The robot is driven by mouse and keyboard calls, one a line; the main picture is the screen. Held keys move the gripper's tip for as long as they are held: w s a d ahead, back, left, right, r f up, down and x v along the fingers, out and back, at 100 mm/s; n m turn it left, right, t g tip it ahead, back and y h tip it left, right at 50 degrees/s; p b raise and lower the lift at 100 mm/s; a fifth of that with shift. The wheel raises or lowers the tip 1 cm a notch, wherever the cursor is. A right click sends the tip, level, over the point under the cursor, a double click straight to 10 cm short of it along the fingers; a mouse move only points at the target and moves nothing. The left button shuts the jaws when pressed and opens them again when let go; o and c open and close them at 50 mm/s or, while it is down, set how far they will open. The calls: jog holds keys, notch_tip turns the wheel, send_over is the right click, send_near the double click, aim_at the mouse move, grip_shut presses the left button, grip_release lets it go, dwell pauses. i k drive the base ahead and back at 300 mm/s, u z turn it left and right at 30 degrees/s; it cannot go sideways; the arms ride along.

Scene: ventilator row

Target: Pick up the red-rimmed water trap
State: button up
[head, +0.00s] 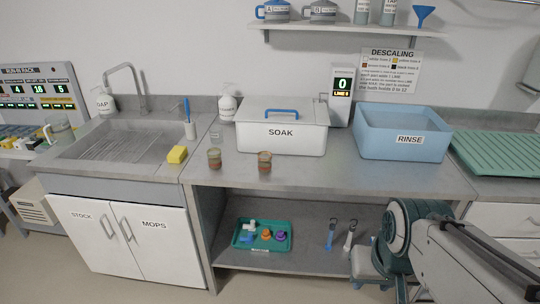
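Two small clear jars that look like water traps stand upright on the steel counter, in front of the white SOAK box. The left jar (214,158) and the right jar (265,162) both show reddish-brown colour around them. They are too small for me to tell which rim is red. My arm shows at the lower right, well away from both jars. I cannot make out my gripper's fingers in the head view.
The SOAK box (281,138) has a lid with a blue handle. A blue RINSE tub (403,135) stands to its right. A sink (115,142) and yellow sponge (177,155) are at left. A teal tray (262,236) sits on the lower shelf. The counter's front middle is clear.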

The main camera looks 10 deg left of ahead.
aim_at(265, 162)
jog(key=u, duration=0.55)
jog(key=i, duration=1)
jog(key=u, duration=0.05)
